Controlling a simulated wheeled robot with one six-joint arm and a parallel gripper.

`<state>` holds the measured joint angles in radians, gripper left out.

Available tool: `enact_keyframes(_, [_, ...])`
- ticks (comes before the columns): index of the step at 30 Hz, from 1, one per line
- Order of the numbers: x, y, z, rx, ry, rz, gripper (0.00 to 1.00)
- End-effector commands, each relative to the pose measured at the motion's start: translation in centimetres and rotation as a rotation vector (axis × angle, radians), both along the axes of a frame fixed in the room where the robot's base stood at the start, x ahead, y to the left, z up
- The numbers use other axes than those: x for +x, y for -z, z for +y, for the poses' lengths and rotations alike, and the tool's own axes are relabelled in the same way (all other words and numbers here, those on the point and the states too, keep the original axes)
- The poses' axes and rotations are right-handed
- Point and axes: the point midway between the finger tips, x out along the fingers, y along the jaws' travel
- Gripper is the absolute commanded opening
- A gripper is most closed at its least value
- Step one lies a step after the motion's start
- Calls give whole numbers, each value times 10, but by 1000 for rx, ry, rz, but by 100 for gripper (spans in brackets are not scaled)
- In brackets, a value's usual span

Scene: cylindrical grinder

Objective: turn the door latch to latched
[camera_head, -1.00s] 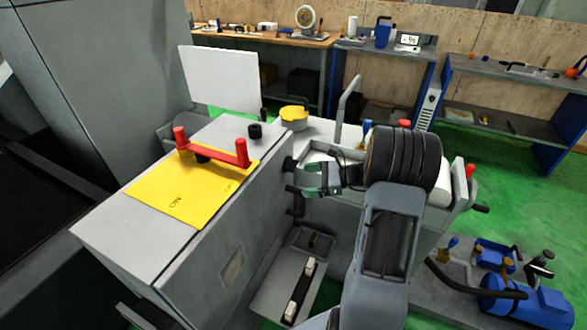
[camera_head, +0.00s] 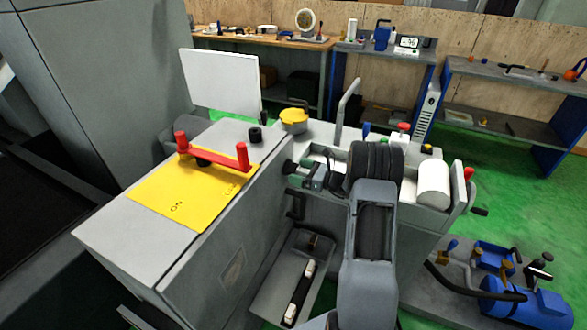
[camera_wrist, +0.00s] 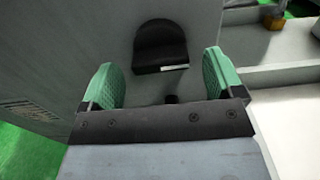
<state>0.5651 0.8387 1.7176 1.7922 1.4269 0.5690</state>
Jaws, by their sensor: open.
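My gripper (camera_head: 301,174) is at the grey cabinet's side wall in the head view, with green finger pads. In the wrist view my gripper (camera_wrist: 161,72) is open, and a dark rounded knob-like part (camera_wrist: 160,45) on the grey wall shows between and beyond its fingers. No contact with it is visible. A smaller dark piece shows just above the gripper's edge. I cannot tell for sure whether the rounded part is the door latch, or how it is turned. A red bar handle (camera_head: 214,150) stands on a yellow lettered plate (camera_head: 180,195) on the cabinet top.
A black bracket-like handle (camera_head: 296,206) sits lower on the cabinet wall. A white panel (camera_head: 222,82) and yellow-capped part (camera_head: 294,116) stand behind. A white cylinder (camera_head: 433,184) lies on the machine bed at right. Blue pump equipment (camera_head: 525,300) stands at lower right.

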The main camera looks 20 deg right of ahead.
Motion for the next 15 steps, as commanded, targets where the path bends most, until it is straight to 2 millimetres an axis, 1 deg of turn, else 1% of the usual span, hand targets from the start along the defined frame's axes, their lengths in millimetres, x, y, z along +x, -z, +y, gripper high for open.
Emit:
enact_keyframes(1, [5,0,5,1,-3,1,87])
enact_keyframes(6, [16,0,15,-1,-2,1,87])
enact_keyframes(15, [21,0,19,0,0,0,87])
